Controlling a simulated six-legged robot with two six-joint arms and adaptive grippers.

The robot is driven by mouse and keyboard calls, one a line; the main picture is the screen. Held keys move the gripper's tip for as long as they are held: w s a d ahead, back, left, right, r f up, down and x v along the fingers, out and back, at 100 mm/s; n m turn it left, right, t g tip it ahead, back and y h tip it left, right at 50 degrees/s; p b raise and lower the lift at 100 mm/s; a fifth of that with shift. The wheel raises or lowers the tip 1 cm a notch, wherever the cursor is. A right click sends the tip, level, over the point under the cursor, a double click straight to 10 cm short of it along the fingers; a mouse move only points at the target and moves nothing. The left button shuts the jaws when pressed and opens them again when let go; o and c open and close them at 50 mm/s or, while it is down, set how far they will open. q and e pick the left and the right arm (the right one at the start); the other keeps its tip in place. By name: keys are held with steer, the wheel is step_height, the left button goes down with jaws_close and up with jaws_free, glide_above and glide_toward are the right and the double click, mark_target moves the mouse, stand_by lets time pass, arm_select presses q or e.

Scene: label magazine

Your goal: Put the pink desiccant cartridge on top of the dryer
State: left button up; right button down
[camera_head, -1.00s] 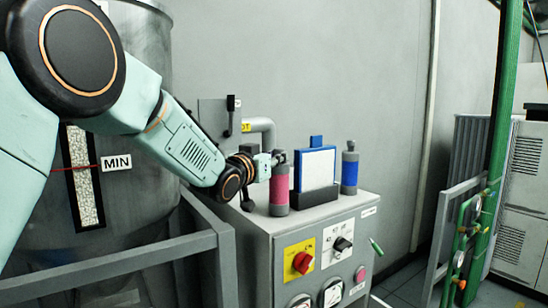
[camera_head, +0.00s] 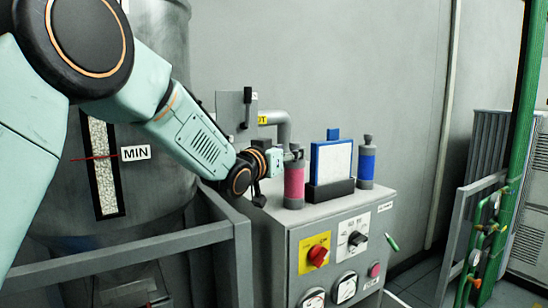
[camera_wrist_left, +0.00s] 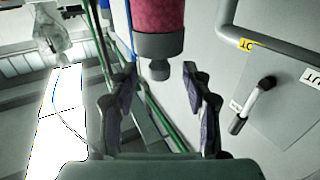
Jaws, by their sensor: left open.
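The pink desiccant cartridge (camera_head: 294,182), with grey ends, stands upright on top of the grey dryer (camera_head: 318,211), at the left of its top face. My left gripper (camera_head: 293,154) is at the cartridge's top knob, its arm coming in from the left. In the left wrist view the cartridge (camera_wrist_left: 160,14) appears upside down, its grey cap and knob pointing towards the gap between the open fingers (camera_wrist_left: 158,88). The fingers show space on both sides of the knob. My right gripper is not in view.
A blue-framed white panel (camera_head: 333,158) in a black holder and a blue cartridge (camera_head: 366,163) stand right of the pink one. A grey pipe (camera_head: 284,130) and lever (camera_head: 247,105) are behind. A grey rail (camera_head: 150,248) runs in front of the tank at left.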

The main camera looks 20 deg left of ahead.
arm_select(q)
steer(key=s+a, duration=0.1)
steer(key=s, duration=0.9)
steer(key=shift+s+a, duration=0.3)
steer(key=shift+a, duration=0.05)
